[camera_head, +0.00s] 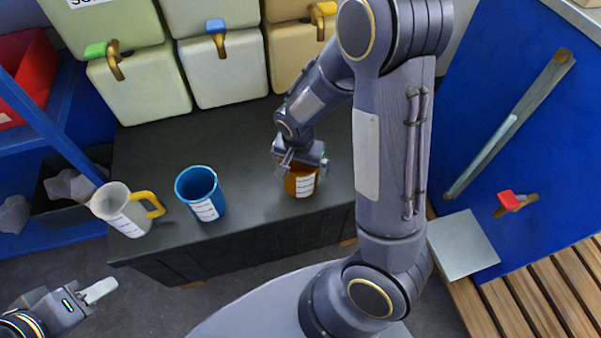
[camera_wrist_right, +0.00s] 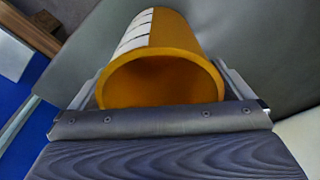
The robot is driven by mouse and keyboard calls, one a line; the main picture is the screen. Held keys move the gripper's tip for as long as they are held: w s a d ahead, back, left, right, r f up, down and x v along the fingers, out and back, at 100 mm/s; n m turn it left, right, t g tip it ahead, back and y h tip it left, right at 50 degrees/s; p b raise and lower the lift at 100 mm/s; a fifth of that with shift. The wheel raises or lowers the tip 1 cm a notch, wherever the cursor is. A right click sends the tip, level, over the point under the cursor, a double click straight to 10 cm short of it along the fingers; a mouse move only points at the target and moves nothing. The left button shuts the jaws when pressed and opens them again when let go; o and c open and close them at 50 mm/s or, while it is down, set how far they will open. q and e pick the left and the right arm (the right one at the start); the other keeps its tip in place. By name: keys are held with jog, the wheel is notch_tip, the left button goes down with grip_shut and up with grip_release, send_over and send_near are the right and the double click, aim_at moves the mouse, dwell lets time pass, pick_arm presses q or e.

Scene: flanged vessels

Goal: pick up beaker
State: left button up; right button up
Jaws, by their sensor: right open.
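An orange beaker (camera_head: 300,181) with a white graduated label stands on the dark bench, partly hidden by my right gripper. In the right wrist view the orange beaker (camera_wrist_right: 165,65) has its open mouth toward the camera. My right gripper (camera_head: 302,165) is open, with its fingers on either side of the beaker near the rim; I cannot tell whether they touch it. A blue beaker (camera_head: 203,200) and a white beaker with a yellow handle (camera_head: 122,212) stand to the left. My left gripper (camera_head: 98,291) is at the lower left, away from the bench; its opening is unclear.
The dark bench (camera_head: 240,130) is clear between the blue and orange beakers. Large containers with coloured taps (camera_head: 220,80) stand along the back. Blue shelving (camera_head: 50,135) with a red bin (camera_head: 25,75) is at the left. A blue cabinet (camera_head: 480,120) is at the right.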

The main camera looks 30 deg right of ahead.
notch_tip(320, 180, down, 2)
jog(key=shift+w+d+f, duration=0.1)
jog(key=shift+f, duration=0.15)
jog(key=c, duration=0.9)
jog(key=shift+r, duration=0.1)
